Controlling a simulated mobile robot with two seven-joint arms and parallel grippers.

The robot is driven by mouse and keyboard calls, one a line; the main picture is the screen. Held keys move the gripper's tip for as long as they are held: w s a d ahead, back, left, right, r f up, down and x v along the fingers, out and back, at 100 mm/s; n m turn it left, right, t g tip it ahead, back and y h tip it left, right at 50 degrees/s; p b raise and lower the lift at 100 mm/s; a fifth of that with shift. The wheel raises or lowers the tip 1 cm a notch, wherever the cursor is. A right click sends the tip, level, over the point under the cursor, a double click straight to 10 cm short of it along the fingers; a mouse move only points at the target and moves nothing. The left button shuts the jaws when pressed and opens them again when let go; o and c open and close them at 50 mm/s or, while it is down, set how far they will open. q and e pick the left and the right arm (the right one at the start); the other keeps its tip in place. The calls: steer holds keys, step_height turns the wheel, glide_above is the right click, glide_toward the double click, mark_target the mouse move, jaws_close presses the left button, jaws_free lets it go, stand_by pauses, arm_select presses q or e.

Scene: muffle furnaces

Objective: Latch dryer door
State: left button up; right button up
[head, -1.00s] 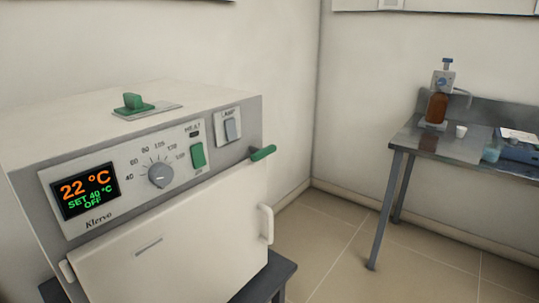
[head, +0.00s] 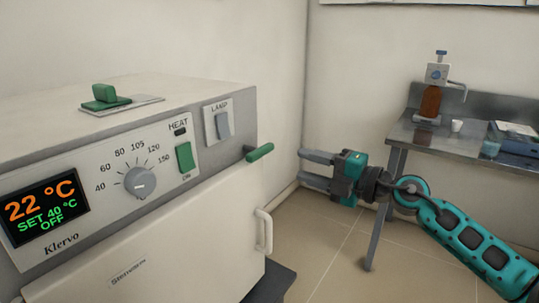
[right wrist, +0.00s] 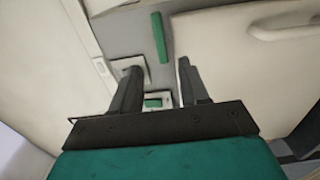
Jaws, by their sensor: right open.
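The dryer (head: 160,255) stands at the left with its white door (head: 190,245) against the front. A white handle (head: 264,230) is at the door's right edge. The green latch lever (head: 260,152) sticks out at the upper right corner above the door; it also shows in the right wrist view (right wrist: 160,38). My right gripper (head: 312,168) is open and empty, to the right of the latch and apart from it. In the right wrist view its two fingers (right wrist: 155,80) point toward the dryer front, with the latch beyond them. My left gripper is not in view.
The panel has a display (head: 44,215) reading 22 °C, a dial (head: 139,182), a green heat switch (head: 184,158) and a lamp switch (head: 222,124). A green knob (head: 104,94) is on top. A metal table (head: 405,135) with a brown bottle (head: 430,101) stands at the right.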

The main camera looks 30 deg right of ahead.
mark_target(264, 153)
steer(key=shift+p+x, duration=0.45)
steer(key=shift+x, duration=4.6)
jaws_close()
